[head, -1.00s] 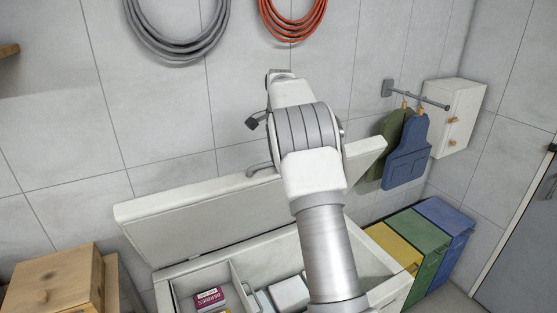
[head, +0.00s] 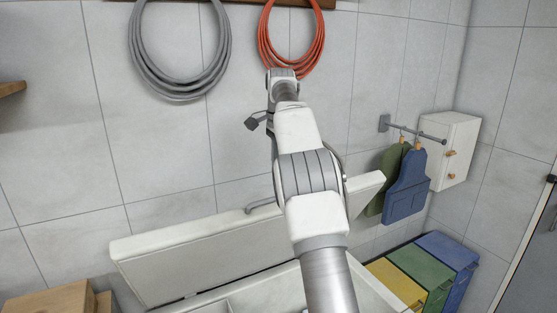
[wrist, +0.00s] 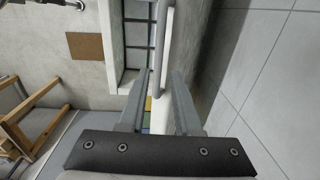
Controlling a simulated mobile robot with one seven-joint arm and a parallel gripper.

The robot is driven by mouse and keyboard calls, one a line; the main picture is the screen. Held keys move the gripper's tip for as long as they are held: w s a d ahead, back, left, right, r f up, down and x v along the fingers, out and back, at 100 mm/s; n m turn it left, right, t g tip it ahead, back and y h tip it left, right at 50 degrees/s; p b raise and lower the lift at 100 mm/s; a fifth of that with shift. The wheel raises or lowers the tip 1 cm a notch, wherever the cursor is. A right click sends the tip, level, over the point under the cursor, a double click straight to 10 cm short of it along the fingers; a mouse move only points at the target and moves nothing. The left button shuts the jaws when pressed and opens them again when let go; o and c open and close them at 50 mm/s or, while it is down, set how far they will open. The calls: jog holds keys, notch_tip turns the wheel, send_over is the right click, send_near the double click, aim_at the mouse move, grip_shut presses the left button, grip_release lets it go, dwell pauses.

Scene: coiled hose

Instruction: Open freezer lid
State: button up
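The freezer lid (head: 200,258) is a white slab standing raised at the back of the white chest freezer, near the tiled wall. A grey bar handle (head: 262,205) shows at its top edge, partly behind my arm. In the wrist view, the grey handle bar (wrist: 160,45) runs along the lid's white edge. My gripper (wrist: 159,75) is open, its two grey fingers apart, with the bar lying in the gap between them in the picture. I cannot tell whether either finger touches it. In the head view, my arm hides the gripper.
A grey hose (head: 180,85) and an orange hose (head: 300,60) hang on the wall. To the right are blue and green aprons (head: 406,185), a white cabinet (head: 455,150) and coloured bins (head: 425,268). A wooden box (head: 50,300) stands at lower left.

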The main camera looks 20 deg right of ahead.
jog(key=shift+s+r, duration=0.1)
jog(key=shift+r, duration=1.05)
